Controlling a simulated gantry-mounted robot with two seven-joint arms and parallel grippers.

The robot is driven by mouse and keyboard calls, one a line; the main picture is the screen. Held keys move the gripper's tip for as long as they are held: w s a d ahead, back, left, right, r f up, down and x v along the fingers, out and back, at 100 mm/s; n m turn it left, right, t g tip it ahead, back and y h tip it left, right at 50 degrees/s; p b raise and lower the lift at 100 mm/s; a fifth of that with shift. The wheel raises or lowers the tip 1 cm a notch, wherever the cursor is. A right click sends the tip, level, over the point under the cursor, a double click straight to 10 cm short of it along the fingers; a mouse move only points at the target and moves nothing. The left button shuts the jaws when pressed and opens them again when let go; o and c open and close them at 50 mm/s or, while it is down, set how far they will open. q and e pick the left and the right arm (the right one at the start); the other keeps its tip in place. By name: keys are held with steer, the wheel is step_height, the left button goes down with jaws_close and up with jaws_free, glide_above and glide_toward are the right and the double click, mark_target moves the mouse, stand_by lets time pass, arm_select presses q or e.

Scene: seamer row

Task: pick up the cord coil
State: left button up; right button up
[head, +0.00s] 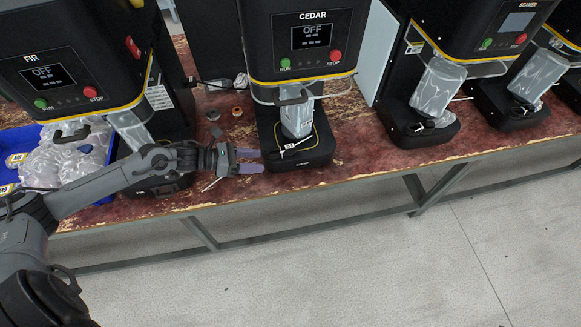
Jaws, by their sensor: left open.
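My left gripper (260,161) is open and empty, its two purple fingers pointing right at the front of the CEDAR machine's black base (318,155). A small brown round piece (237,111) lies on the worktable behind the gripper, left of that base. It may be the cord coil, but it is too small to tell. A darker round piece (213,115) lies just left of it. A dark cord with a pale end (238,82) lies further back. My right gripper is not in view.
The red-brown worktable (365,160) carries a row of black machines, including FIR (60,75) and CEDAR (312,40), both reading OFF. Clear-wrapped pieces stand at several machines. A blue bin (103,143) of clear bags is at the left. The floor in front is clear.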

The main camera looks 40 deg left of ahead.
arm_select(q)
steer(key=m+y+b, duration=0.1)
steer(key=b, duration=0.5)
glide_toward(281, 149)
steer(key=s, duration=0.1)
steer(key=shift+m, duration=0.3)
steer(key=shift+a+b+x, duration=0.2)
steer(key=shift+b+x, duration=0.75)
steer(key=shift+x, duration=1.9)
steer(key=shift+w+d+f, duration=0.25)
steer(key=shift+w+d, duration=0.05)
steer(key=shift+w, duration=0.2)
steer(key=shift+b+x, duration=0.55)
steer(key=shift+x, duration=1.55)
steer(key=shift+w+r, duration=0.1)
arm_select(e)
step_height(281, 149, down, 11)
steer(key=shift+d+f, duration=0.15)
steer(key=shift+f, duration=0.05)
arm_select(q)
steer(key=shift+c, duration=0.3)
steer(key=c, duration=0.8)
steer(key=shift+r, duration=0.15)
